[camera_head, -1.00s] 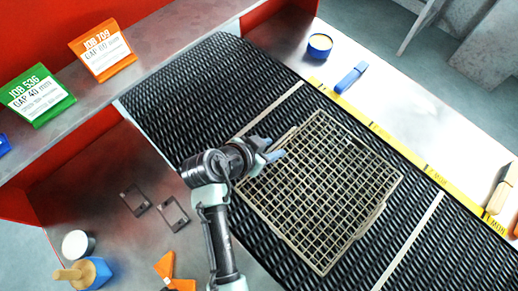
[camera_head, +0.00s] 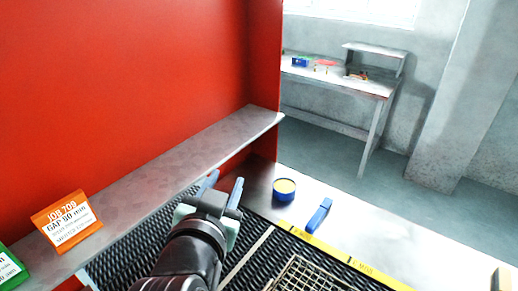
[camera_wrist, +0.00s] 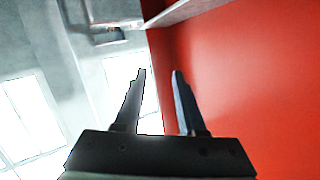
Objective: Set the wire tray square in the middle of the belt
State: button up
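My gripper (camera_head: 224,190) is raised above the far left part of the belt, with its two fingers apart and nothing between them. It also shows open and empty in the wrist view (camera_wrist: 160,74), pointing away from the belt toward the red wall and windows. The wire tray (camera_head: 308,276) lies on the black mesh belt (camera_head: 258,238) at the bottom edge of the head view. Only its far corner shows; the rest is cut off. The gripper is apart from the tray.
A grey shelf (camera_head: 160,178) runs along the red wall (camera_head: 130,80), bearing an orange sign (camera_head: 66,222) and a green sign (camera_head: 12,268). A blue tin (camera_head: 284,189) and a blue tool (camera_head: 319,215) lie beyond the yellow ruler (camera_head: 340,257). A workbench (camera_head: 340,80) stands farther back.

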jog(key=s+d+r+n+t, duration=0.1)
jog(key=d+r+t, duration=0.15)
jog(key=r, duration=0.65)
jog(key=s+d+r+n+t, duration=0.1)
jog(key=r+t, duration=0.2)
jog(key=r, duration=0.6)
jog(key=s+d+r+n+t, duration=0.1)
jog(key=s+r+t, duration=0.2)
jog(key=s+r, duration=0.2)
jog(key=s+d+r+n+t+y, duration=0.1)
jog(key=s+r+t, duration=0.2)
jog(key=r, duration=0.8)
jog(key=s, duration=0.2)
jog(key=shift+s+d+r+t+y, duration=0.3)
jog(key=shift+t, duration=0.05)
jog(key=shift+f, duration=0.1)
